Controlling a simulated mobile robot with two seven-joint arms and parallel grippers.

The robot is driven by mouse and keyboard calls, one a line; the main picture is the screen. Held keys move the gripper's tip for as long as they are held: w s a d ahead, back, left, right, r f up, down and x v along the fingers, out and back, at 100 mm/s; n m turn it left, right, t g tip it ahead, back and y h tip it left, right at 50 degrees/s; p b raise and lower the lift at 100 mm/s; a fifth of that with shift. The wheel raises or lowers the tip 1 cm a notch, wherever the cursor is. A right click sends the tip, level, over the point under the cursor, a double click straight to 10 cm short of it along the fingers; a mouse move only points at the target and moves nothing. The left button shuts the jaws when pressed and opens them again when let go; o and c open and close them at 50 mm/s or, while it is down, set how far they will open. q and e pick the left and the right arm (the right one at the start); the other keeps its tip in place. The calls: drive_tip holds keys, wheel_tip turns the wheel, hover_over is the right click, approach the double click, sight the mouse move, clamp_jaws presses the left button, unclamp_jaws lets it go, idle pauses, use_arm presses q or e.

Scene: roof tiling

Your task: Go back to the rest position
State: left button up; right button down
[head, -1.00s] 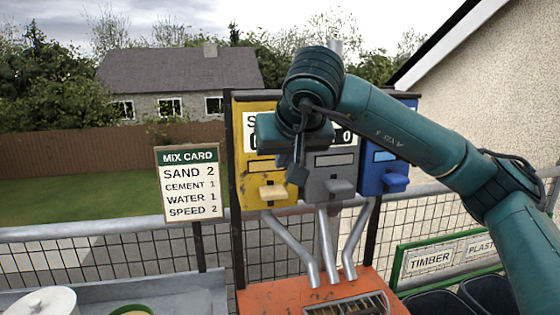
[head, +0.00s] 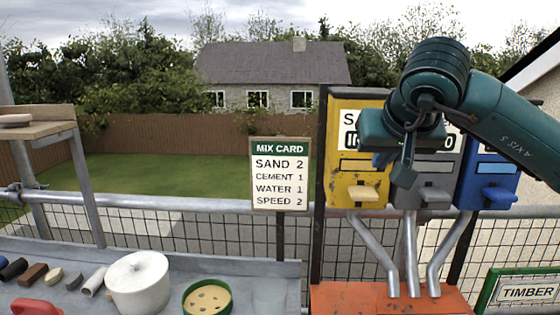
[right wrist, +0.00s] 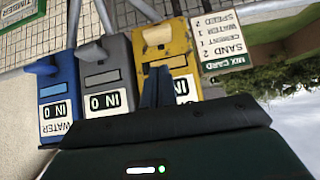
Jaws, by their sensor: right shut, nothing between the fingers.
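My right gripper (head: 384,158) is raised in front of the yellow sand dispenser (head: 345,192) and the grey dispenser (head: 432,178), hiding parts of their fronts. In the right wrist view, its fingers (right wrist: 157,88) are together with nothing between them, and they cover part of the yellow dispenser (right wrist: 180,48). That view is upside down. The blue dispenser (head: 490,175) stands at the right of the row; its label reads WATER in the right wrist view (right wrist: 60,95). My left gripper is not in view.
A mix card (head: 280,175) stands left of the dispensers. Metal pipes lead down to an orange box (head: 350,297). A grey bench (head: 240,285) at lower left holds a white lidded pot (head: 138,285), a green-rimmed bowl (head: 207,300) and several small pieces. A rail with mesh (head: 220,206) runs behind.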

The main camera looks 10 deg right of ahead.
drive_tip(key=s+a+f+m+g+y, duration=0.1)
drive_tip(key=s+a+f+g+y, duration=0.2)
drive_tip(key=a+f, duration=0.4)
drive_tip(key=a+f+g+y, duration=0.2)
drive_tip(key=a+f+y, duration=0.35)
drive_tip(key=a, duration=0.35)
drive_tip(key=s+a+f+m+g+y, duration=0.2)
drive_tip(key=s+a+m+g+y, duration=0.3)
drive_tip(key=s+a+m+y, duration=0.45)
drive_tip(key=w+d+f+n+t+h, duration=0.3)
drive_tip(key=f+n+t, duration=0.5)
drive_tip(key=n, duration=0.9)
drive_tip(key=w+d+f+n+t+h, duration=0.1)
drive_tip(key=w+d+f+n+t, duration=0.35)
drive_tip(key=n+t, duration=0.9)
drive_tip(key=s+d+f+m+g+h, duration=0.2)
drive_tip(key=s+f+m, duration=0.3)
drive_tip(key=f, duration=0.3)
drive_tip(key=s+d+f+m+g+h, duration=0.3)
drive_tip(key=s+f+m+g+h, duration=0.1)
drive_tip(key=f, duration=0.5)
drive_tip(key=s+d+f+m+g+h, duration=0.2)
drive_tip(key=s+f+m+g+h, duration=0.1)
drive_tip(key=f, duration=0.5)
drive_tip(key=s+m+g, duration=0.1)
drive_tip(key=s+m, duration=0.1)
drive_tip(key=s, duration=0.1)
drive_tip(key=shift+s+d+f+m, duration=0.2)
drive_tip(key=shift+s+d+m, duration=0.1)
drive_tip(key=shift+s, duration=0.05)
